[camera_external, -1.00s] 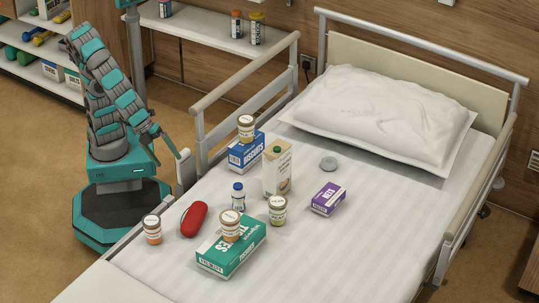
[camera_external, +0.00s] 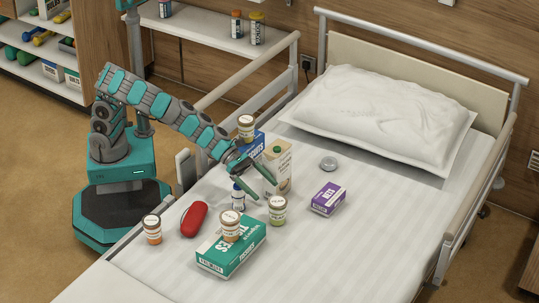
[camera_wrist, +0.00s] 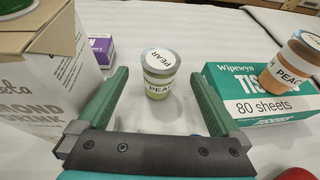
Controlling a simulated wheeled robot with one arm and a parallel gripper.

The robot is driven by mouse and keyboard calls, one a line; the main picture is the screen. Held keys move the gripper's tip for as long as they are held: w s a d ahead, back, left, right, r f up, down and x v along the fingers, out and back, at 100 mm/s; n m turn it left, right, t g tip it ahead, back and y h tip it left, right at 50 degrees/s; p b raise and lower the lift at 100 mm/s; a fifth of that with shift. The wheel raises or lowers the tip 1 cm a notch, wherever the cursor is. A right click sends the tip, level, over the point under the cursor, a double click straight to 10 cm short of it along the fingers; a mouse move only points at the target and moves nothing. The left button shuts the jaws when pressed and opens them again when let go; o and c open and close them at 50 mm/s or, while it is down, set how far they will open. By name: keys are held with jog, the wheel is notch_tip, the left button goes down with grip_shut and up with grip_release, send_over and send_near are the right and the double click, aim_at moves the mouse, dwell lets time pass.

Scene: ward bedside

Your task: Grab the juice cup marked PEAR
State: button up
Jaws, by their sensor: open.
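A drink carton (camera_external: 279,168) stands close beside my gripper, left in the wrist view. A small blue-capped bottle (camera_external: 238,197) is under the arm. The bed's front right is clear.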

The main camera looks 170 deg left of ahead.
aim_at(275, 200)
jog(key=shift+p+x, duration=0.65)
jog(key=shift+x, duration=3.25)
jog(key=shift+f, duration=0.1)
jog(key=shift+c, duration=0.2)
jog(key=c, duration=1.4)
